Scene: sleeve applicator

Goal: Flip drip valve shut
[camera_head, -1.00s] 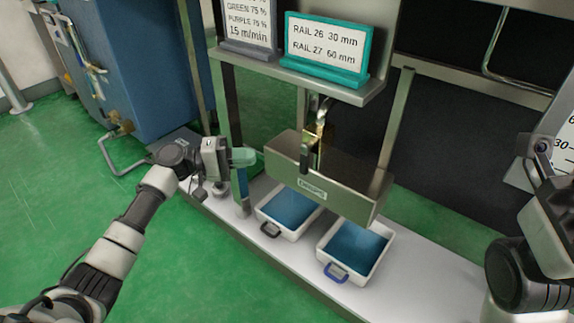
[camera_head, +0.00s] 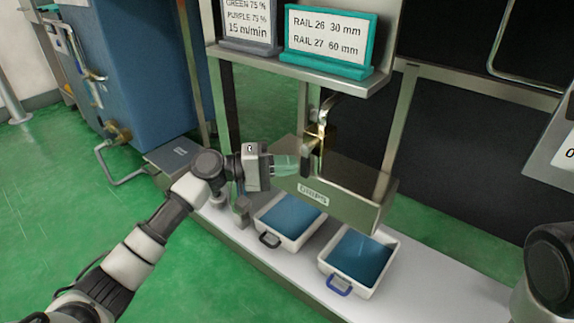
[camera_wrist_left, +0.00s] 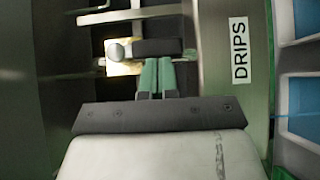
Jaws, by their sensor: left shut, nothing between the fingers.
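In the left wrist view the brass body (camera_wrist_left: 122,67) has a round metal knob, and the dark lever (camera_wrist_left: 158,47) lies crosswise just beyond my fingertips. My left gripper (camera_head: 296,165) is shut and empty, its green fingers close beside the lever; I cannot tell whether they touch. The fingers also show in the left wrist view (camera_wrist_left: 157,62). My right gripper is out of view.
Two white trays with blue contents, one with a black handle (camera_head: 268,240) and one with a blue handle (camera_head: 338,285), stand below the trough. A shelf (camera_head: 300,76) with two signs is above the valve. A blue cabinet (camera_head: 140,75) stands at left.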

